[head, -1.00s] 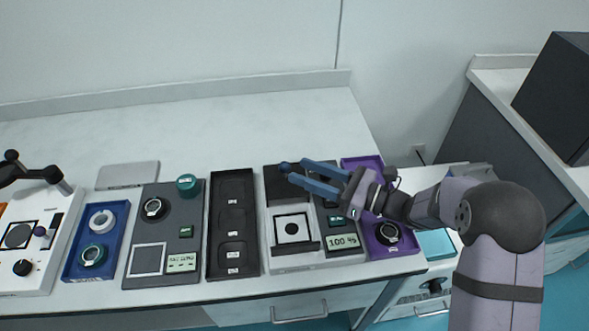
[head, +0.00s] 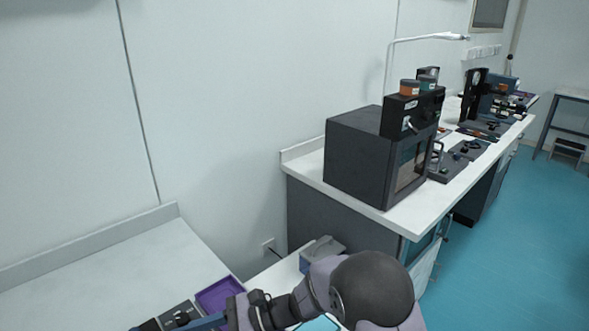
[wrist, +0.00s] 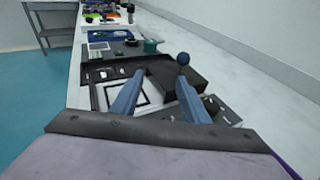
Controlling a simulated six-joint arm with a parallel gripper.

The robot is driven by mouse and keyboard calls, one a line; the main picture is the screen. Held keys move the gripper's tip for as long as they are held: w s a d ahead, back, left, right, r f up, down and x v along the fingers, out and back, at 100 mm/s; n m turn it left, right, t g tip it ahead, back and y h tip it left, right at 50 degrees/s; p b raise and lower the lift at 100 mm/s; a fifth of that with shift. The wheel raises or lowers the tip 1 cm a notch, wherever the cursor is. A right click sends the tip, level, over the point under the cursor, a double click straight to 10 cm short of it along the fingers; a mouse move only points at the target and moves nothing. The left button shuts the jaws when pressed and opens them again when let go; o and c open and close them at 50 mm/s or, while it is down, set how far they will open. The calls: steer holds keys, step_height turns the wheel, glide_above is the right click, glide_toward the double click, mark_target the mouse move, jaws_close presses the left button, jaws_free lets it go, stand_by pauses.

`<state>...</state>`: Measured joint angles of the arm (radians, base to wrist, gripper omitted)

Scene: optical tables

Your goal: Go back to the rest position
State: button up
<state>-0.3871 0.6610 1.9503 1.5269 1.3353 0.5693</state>
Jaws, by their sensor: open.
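My gripper (wrist: 160,78) shows in the wrist view with its two blue fingers spread and nothing between them. It hangs over a white-and-black device (wrist: 100,98) with a black square outline. A small dark-blue ball (wrist: 183,58) appears at the tip of the right finger; I cannot tell what it belongs to. In the head view only a blue part of the gripper (head: 208,322) shows at the bottom edge, with the fingertips cut off.
A purple tray (head: 218,295) lies near my wrist. A black box-shaped machine (head: 365,155) stands on the bench to the right. In the wrist view a teal-lidded jar (wrist: 150,46) and a blue tray (wrist: 112,33) stand farther off. The bench strip along the wall is bare.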

steer(key=s+d+n+h+p, duration=0.1)
steer(key=d+h, duration=0.1)
steer(key=d, duration=0.2)
steer(key=s+d+n+h+p, duration=0.1)
steer(key=s+d+n, duration=0.1)
steer(key=d, duration=0.2)
steer(key=s+d+n+h+p, duration=0.1)
steer(key=d+n+h, duration=0.1)
steer(key=d, duration=0.2)
steer(key=shift+s+d+r+h, duration=0.15)
steer(key=shift+s+r+h, duration=0.05)
steer(key=shift+r+h, duration=0.1)
steer(key=s+d+r+n+t+h+p, duration=0.1)
steer(key=d+n+t+h+p, duration=0.1)
steer(key=d, duration=1.1)
steer(key=s+d+r+n+t+h+p, duration=0.1)
steer(key=d+n+h+p, duration=0.3)
steer(key=d, duration=0.9)
steer(key=n+t+h, duration=0.1)
steer(key=n+h, duration=0.2)
steer(key=shift+s+n+t, duration=0.3)
steer(key=shift+s+n, duration=0.05)
steer(key=shift+n, duration=0.05)
